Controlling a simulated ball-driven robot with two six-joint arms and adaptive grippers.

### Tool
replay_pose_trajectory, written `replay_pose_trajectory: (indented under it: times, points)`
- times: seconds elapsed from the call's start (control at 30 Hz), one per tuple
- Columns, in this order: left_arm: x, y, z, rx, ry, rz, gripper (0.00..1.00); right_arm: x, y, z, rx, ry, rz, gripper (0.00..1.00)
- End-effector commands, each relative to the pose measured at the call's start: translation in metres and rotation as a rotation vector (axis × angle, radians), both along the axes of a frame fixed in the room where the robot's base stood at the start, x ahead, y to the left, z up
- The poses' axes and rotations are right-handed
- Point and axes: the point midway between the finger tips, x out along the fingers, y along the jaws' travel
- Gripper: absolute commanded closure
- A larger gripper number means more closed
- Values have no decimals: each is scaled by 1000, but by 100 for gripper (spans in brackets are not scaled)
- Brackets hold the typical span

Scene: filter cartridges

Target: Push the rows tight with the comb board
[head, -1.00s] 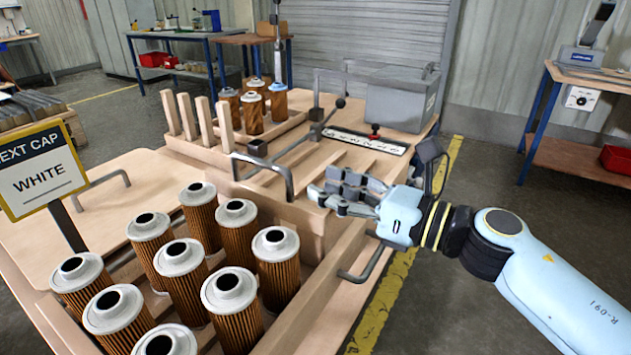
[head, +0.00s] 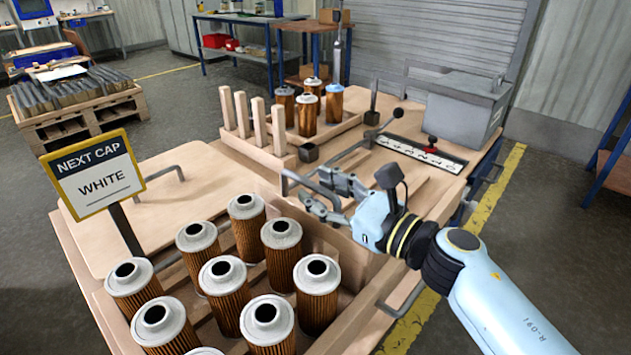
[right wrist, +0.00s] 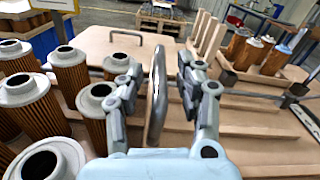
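Several pleated brown filter cartridges with pale grey-white caps (head: 222,275) stand upright in loose rows in the near wooden crate (head: 335,335). A row of upright wooden teeth (head: 258,122), comb-like, stands by the back crate; I cannot tell if it is the comb board. A grey bar handle (head: 287,182) rises at the far side of the near crate. My right gripper (head: 322,200) is at this handle. In the right wrist view the handle (right wrist: 157,92) stands between the parted fingers (right wrist: 158,100), with gaps showing on both sides. My left gripper is out of view.
A sign (head: 95,175) reads "NEXT CAP WHITE". Several cartridges (head: 311,108) stand in the back crate. A black-knobbed lever (head: 397,113), a marked strip with a red knob (head: 431,147) and a grey box (head: 458,110) are at the back right. A handled wooden lid (head: 160,190) lies left.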

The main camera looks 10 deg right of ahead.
Motion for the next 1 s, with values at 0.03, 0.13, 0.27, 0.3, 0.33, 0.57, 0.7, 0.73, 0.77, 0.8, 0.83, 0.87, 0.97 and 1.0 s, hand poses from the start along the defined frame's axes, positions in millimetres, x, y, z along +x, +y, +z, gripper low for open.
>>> replay_pose_trajectory:
  times: [0.03, 0.13, 0.27, 0.3, 0.33, 0.57, 0.7, 0.73, 0.77, 0.8, 0.83, 0.87, 0.97, 1.0]
  points:
    - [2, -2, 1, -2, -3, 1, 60, 5, 3, 1, 1, -1, 0, 64]
    - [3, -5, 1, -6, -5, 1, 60, 10, 7, 0, 0, 0, 1, 64]
    - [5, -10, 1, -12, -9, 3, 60, 12, 8, 0, -1, 0, 1, 64]
    - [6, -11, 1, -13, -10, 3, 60, 12, 8, 0, -1, 0, 1, 64]
    - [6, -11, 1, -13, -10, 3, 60, 12, 8, 0, -1, 0, 1, 64]
    - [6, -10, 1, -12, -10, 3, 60, 12, 8, 0, -1, 0, 1, 81]
    - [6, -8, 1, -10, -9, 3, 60, 11, 8, 0, -1, 0, 1, 99]
    - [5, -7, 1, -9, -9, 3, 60, 11, 8, 0, -1, 0, 1, 100]
    - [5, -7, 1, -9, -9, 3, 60, 11, 8, 0, -1, 0, 1, 100]
    - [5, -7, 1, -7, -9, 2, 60, 11, 8, 0, -1, 0, 1, 100]
    - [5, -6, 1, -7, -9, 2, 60, 11, 8, 0, -1, 0, 1, 100]
    - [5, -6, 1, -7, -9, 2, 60, 11, 8, 0, -1, 0, 1, 100]
    - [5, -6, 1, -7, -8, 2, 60, 11, 8, 0, -1, 0, 1, 100]
    - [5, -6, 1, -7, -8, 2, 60, 11, 8, 0, -1, 0, 1, 100]
